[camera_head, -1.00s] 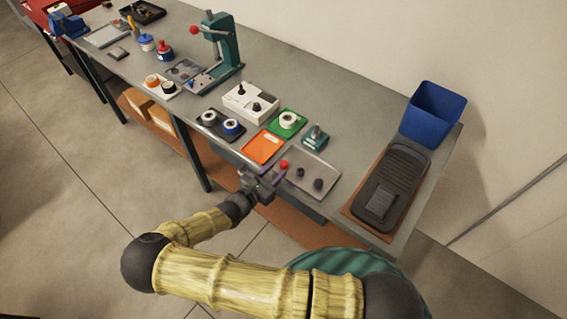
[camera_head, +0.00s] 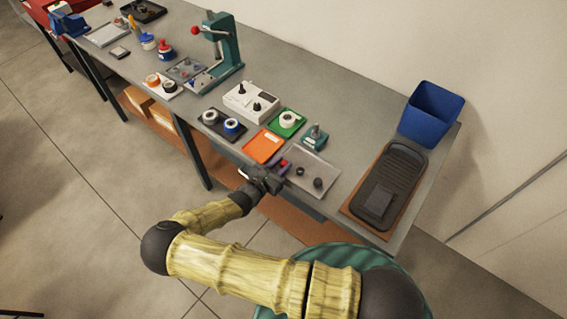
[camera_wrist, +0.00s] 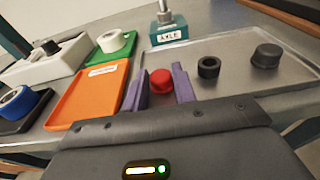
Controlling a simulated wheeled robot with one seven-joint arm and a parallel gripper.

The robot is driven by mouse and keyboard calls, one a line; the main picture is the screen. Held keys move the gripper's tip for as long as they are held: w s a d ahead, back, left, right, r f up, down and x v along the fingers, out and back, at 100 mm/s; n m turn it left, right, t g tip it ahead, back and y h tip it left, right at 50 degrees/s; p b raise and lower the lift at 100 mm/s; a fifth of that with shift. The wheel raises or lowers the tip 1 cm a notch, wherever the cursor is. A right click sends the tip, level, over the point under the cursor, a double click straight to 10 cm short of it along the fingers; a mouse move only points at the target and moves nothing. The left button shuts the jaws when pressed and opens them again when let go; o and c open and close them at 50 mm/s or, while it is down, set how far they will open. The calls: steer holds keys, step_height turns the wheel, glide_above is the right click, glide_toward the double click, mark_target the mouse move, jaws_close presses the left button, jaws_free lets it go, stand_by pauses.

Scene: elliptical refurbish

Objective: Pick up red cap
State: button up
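The red cap (camera_wrist: 161,81) lies at the left end of a grey tray (camera_wrist: 222,57) in the wrist view, beside a black ring-like cap (camera_wrist: 209,67) and a dark knob (camera_wrist: 266,56). My gripper (camera_wrist: 160,84) has its two purple fingers apart, one on each side of the red cap. In the head view my gripper (camera_head: 281,167) is at the tray's left front edge. Only a small bit of red shows there, and the gripper mostly hides the cap.
An orange tray (camera_wrist: 88,97) lies just left of the fingers, with a green tray (camera_wrist: 112,46) behind it. A teal block marked AXLE (camera_wrist: 168,34) stands behind the grey tray. A blue bin (camera_head: 432,113) and black tray (camera_head: 388,187) are at the right.

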mark_target(281, 168)
jaws_close()
step_height(281, 168, up, 10)
steer(key=b, duration=0.2)
stand_by(0.6)
